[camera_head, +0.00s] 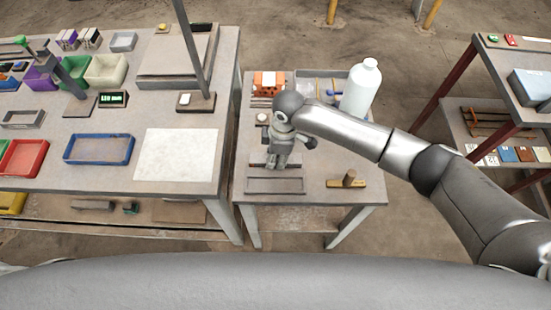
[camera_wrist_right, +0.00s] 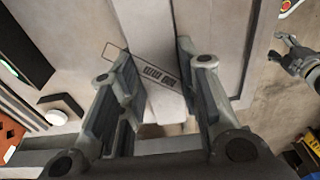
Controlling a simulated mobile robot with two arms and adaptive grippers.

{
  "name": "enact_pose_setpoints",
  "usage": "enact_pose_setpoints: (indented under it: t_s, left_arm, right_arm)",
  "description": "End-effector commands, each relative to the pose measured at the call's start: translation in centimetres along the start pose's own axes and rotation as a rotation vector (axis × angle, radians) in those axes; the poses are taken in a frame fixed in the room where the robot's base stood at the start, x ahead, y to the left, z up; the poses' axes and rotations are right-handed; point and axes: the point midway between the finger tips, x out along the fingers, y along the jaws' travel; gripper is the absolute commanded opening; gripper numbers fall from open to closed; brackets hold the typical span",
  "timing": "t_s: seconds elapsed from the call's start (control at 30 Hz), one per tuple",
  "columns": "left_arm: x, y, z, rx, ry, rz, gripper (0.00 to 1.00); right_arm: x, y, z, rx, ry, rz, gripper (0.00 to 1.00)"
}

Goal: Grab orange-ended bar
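I cannot make out an orange-ended bar with certainty in either view. My right gripper (camera_head: 277,162) is over the small grey table (camera_head: 257,210), pointing down. In the right wrist view its two fingers (camera_wrist_right: 160,95) stand apart, with a pale grey surface and a small dark-slotted pattern between them. I see nothing clamped there. An orange block (camera_head: 268,82) with dark marks sits at the table's back left; an orange piece (camera_wrist_right: 10,140) also shows at the wrist view's left edge. What seems to be my left gripper (camera_wrist_right: 283,48) appears small at upper right there, fingers apart.
A white bottle (camera_head: 361,90) stands at the table's back right beside a grey tray (camera_head: 306,74). A yellow-based tool (camera_head: 345,183) lies at front right, an empty shallow tray (camera_head: 275,186) at front. A bigger bench (camera_head: 175,155) with bins is left; a red-legged rack (camera_head: 445,80) is right.

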Motion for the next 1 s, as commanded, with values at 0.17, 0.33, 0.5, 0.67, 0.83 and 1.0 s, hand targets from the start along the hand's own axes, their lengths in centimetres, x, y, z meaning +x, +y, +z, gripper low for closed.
enact_pose_setpoints:
  t_s: [0.17,0.33,0.5,0.67,0.83,1.0]
  left_arm:
    - [0.0,0.0,0.0,0.0,0.0,0.0,0.53]
    - [0.0,0.0,0.0,0.0,0.0,0.0,0.53]
    - [0.1,0.0,0.0,0.0,0.0,0.0,0.53]
    - [0.8,0.0,0.1,0.0,0.0,0.0,0.53]
    - [1.5,0.0,0.2,0.0,-0.001,0.0,0.53]
    - [2.2,0.0,0.2,0.0,0.0,0.0,0.53]
  right_arm:
    - [0.0,0.0,0.0,0.0,0.0,0.0,0.01]
    - [-0.1,0.0,0.0,0.0,0.001,0.001,0.0]
    - [-0.3,0.1,-0.1,0.0,0.002,0.001,0.0]
    - [-1.4,0.1,-0.2,-0.001,0.003,0.003,0.0]
    - [-4.2,-0.9,-1.0,-0.005,0.005,0.002,0.0]
    - [-7.7,-3.7,-2.6,-0.007,0.007,0.004,0.0]
